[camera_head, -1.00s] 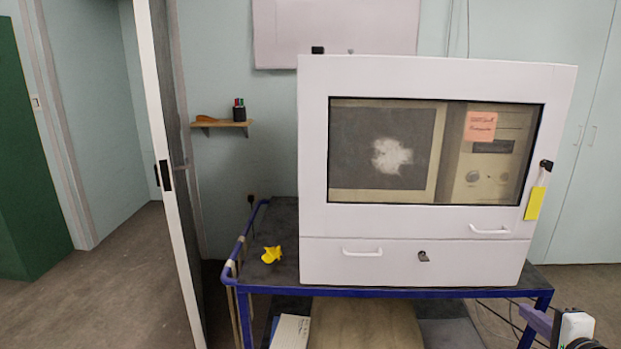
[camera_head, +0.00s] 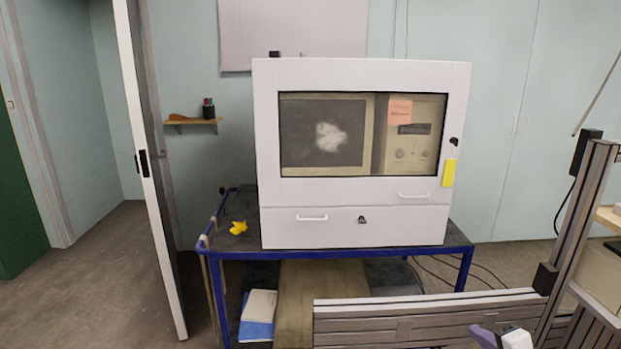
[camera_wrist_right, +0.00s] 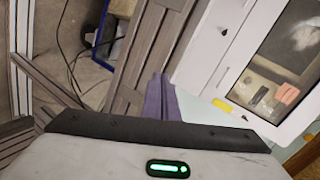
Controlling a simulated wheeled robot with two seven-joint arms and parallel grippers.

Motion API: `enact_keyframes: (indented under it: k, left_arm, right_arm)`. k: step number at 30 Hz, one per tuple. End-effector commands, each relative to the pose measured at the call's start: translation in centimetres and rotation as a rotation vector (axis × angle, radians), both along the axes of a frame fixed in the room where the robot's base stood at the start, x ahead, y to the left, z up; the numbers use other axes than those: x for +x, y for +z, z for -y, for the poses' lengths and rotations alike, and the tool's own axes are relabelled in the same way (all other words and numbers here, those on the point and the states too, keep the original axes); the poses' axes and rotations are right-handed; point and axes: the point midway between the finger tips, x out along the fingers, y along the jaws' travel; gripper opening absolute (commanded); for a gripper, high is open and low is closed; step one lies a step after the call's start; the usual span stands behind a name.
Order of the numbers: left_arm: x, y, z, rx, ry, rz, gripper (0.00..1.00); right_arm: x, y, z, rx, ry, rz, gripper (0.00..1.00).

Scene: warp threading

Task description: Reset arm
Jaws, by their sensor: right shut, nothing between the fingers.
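My right gripper (camera_head: 484,336) shows at the bottom right of the head view, with purple fingers and a white body. Its purple fingers also show in the right wrist view (camera_wrist_right: 160,98), closed together with nothing between them. The fingers are in front of the grey metal profile frame (camera_head: 420,312). My left gripper is not in either view.
A white cabinet (camera_head: 350,220) with a window stands on a blue-framed cart (camera_head: 340,254). A yellow object (camera_head: 238,228) lies on the cart's left part. An upright metal post (camera_head: 575,225) stands at the right. Floor (camera_head: 90,290) is clear at the left.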

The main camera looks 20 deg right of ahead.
Motion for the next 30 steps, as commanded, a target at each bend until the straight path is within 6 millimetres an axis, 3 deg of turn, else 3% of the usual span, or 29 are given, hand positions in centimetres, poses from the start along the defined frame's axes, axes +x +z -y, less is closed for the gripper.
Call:
enact_keyframes:
  k: [8, 11, 16, 21, 24, 27, 30]
  left_arm:
    - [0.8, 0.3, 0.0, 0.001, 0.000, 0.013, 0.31]
    - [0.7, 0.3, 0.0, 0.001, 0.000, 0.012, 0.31]
    - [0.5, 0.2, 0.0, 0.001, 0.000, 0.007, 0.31]
    - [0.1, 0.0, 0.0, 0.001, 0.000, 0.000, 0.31]
    - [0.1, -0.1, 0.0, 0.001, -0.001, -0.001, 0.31]
    - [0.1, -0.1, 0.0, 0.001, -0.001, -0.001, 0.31]
    - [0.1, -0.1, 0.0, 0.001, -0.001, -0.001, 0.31]
  right_arm:
    - [-3.5, -7.1, -8.3, -0.241, 0.233, -0.180, 0.00]
    - [-6.0, -10.3, -13.2, -0.373, 0.380, -0.257, 0.00]
    - [-11.8, -14.9, -23.9, -0.651, 0.712, -0.351, 0.00]
    - [-16.9, -16.3, -32.7, -0.886, 0.988, -0.355, 0.00]
    - [-18.7, -16.3, -35.9, -0.983, 1.090, -0.338, 0.00]
    - [-19.6, -16.1, -37.6, -1.037, 1.142, -0.325, 0.00]
    - [-19.8, -16.0, -38.1, -1.057, 1.159, -0.321, 0.00]
